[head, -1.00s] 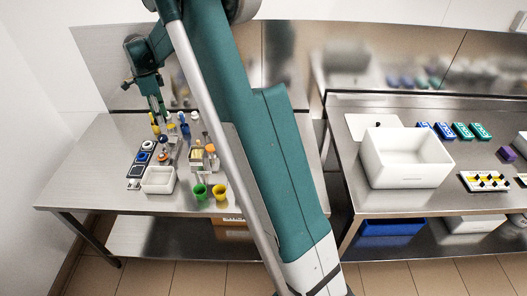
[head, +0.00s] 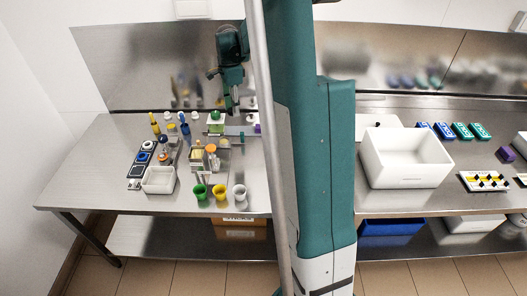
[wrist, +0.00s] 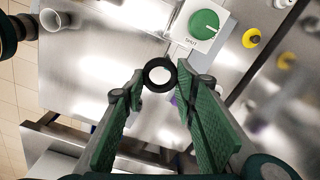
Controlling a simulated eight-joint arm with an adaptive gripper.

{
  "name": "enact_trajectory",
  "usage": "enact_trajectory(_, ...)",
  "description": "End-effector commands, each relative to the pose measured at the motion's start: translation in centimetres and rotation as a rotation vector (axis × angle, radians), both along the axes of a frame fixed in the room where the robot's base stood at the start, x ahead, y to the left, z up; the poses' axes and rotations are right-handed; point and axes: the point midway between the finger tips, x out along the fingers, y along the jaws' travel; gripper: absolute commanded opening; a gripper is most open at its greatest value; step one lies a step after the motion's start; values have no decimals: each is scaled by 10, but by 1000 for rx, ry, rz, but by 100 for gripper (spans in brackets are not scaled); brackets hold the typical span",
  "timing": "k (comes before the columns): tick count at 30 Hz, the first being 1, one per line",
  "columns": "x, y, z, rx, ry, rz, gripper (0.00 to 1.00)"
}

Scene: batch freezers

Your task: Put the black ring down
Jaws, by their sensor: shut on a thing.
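The black ring (wrist: 148,68) is held between the two fingertips of my gripper (wrist: 160,76) in the wrist view. A bright round patch of what lies behind shows through its hole. In the head view my gripper (head: 232,108) hangs over the back right part of the left steel table (head: 100,180), and the ring is too small to make out there. A white box with a green dial (wrist: 205,24) lies just beyond the ring in the wrist view. The height of the ring above the table cannot be told.
The green-dial box (head: 215,122) stands left of my gripper in the head view. A purple thing (head: 257,128) is to its right. Bare steel lies at the front.

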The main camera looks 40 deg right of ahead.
Motion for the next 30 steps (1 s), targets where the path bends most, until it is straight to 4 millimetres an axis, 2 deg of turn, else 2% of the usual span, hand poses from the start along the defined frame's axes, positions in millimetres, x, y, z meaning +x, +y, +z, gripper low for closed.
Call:
enact_trajectory(1, -12, -12, 0, 0, 0, -6, 20)
enact_trajectory(6, -47, -43, -1, 0, 0, -5, 20)
enact_trajectory(19, -103, -87, -3, 0, 0, -3, 20)
enact_trajectory(30, -99, -85, -68, 0, 0, -1, 20)
